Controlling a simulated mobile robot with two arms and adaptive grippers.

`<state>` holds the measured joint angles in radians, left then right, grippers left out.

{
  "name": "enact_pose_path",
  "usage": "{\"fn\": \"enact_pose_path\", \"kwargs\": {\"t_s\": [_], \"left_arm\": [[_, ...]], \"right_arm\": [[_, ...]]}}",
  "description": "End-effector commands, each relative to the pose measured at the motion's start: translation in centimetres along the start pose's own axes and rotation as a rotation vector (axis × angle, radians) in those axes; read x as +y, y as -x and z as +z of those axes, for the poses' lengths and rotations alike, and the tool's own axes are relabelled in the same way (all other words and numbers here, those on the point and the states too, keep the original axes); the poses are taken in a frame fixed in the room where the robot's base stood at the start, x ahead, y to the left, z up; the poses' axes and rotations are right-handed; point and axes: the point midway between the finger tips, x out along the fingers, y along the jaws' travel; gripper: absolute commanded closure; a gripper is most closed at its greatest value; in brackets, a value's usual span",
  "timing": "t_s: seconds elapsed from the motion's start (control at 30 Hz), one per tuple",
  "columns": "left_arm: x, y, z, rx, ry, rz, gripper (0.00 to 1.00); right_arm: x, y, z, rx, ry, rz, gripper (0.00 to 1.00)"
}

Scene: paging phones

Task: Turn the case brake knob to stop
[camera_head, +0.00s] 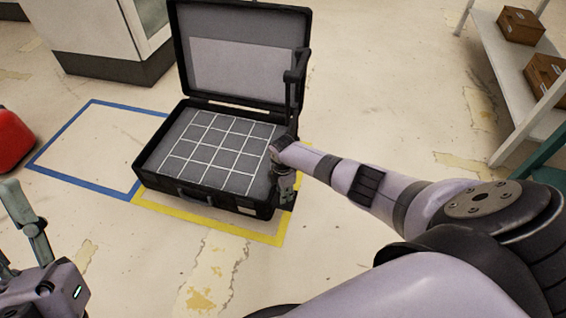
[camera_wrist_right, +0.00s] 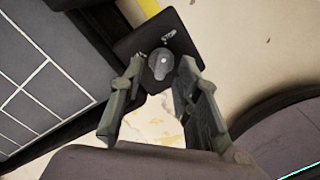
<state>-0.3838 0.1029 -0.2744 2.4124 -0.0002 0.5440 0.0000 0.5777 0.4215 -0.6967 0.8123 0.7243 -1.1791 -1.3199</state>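The open black case (camera_head: 205,205) stands on the floor with its lid raised and a white grid inside. In the right wrist view, the grey round brake knob (camera_wrist_right: 160,64) sits on a dark plate (camera_wrist_right: 128,46) at the case's corner. The left gripper (camera_head: 22,215) is at the lower left, partly cut off, away from the case.
A blue floor outline (camera_head: 88,172) lies left of the case and a yellow one (camera_head: 215,222) around its base. A red object (camera_head: 12,140) is at the left edge. A shelf with boxes (camera_head: 521,25) stands at the right. A white cabinet (camera_head: 95,35) stands at the back left.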

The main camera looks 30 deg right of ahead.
Motion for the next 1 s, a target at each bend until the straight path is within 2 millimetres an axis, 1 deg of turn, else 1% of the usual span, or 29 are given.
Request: {"fn": "enact_pose_path", "kwargs": {"t_s": [0.17,0.27,0.43,0.7,0.8,0.9,1.0], "left_arm": [[0.0,0.0,0.1,-0.001,0.000,0.000,0.60],[0.0,0.0,0.1,-0.001,0.000,0.000,0.60],[0.0,0.0,0.1,-0.001,0.000,0.000,0.60],[0.0,0.0,0.1,-0.001,0.000,0.000,0.60],[0.0,0.0,0.1,-0.001,0.000,0.000,0.60],[0.0,0.0,0.1,-0.001,0.000,0.000,0.60],[0.0,0.0,0.1,-0.001,0.000,0.000,0.60]], "right_arm": [[0.0,0.2,0.0,0.001,0.000,0.000,0.70],[0.1,0.9,0.0,0.001,0.001,0.001,0.70],[0.0,3.2,0.1,0.000,0.003,0.002,0.70],[0.1,8.5,0.1,0.000,0.002,0.003,0.70],[0.1,10.1,0.0,0.000,0.001,0.002,0.70],[0.0,11.2,0.0,0.001,0.000,0.001,0.70],[0.0,11.8,0.1,0.000,-0.001,0.001,0.70]]}}
